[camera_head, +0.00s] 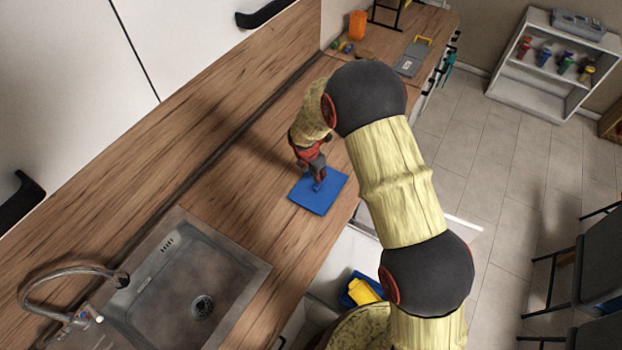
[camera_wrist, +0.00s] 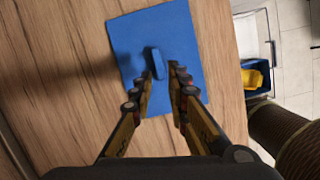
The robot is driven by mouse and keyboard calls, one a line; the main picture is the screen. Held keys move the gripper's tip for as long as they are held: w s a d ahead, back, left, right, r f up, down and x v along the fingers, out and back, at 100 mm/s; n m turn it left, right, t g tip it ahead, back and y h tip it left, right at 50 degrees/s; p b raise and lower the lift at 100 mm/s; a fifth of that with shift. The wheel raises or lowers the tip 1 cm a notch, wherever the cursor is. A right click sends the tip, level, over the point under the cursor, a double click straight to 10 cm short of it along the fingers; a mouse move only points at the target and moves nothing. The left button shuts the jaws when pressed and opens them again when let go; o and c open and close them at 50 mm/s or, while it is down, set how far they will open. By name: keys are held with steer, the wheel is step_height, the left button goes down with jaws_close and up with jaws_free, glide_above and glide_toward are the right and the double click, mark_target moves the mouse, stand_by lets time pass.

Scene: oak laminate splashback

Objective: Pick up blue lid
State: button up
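The blue lid (camera_head: 315,199) lies flat on the wooden counter, a thin square plate with a small raised handle. In the wrist view the lid (camera_wrist: 190,30) fills the upper middle, and its handle (camera_wrist: 157,62) stands just beyond the fingertips, closer to the left finger. My gripper (camera_wrist: 164,78) points down over the lid with its fingers apart and blue lid showing between them. I cannot tell if the left finger touches the handle. In the head view my gripper (camera_head: 318,182) is low over the lid and partly hides the handle.
A metal sink (camera_head: 180,285) with a tap (camera_head: 75,285) is to the lower left. Below the counter edge is a blue container with a yellow item (camera_head: 362,291). Bare counter lies around the lid.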

mark_target(319, 185)
steer(key=shift+w+a+n, duration=0.1)
steer(key=shift+w+n, duration=0.1)
steer(key=shift+n, duration=0.4)
steer(key=shift+r+n, duration=0.1)
steer(key=shift+n, duration=0.5)
steer(key=shift+f, duration=0.3)
steer(key=x, duration=0.7)
steer(key=shift+f, duration=0.15)
steer(key=shift+s, duration=0.1)
steer(key=shift+c, duration=1.4)
jaws_close()
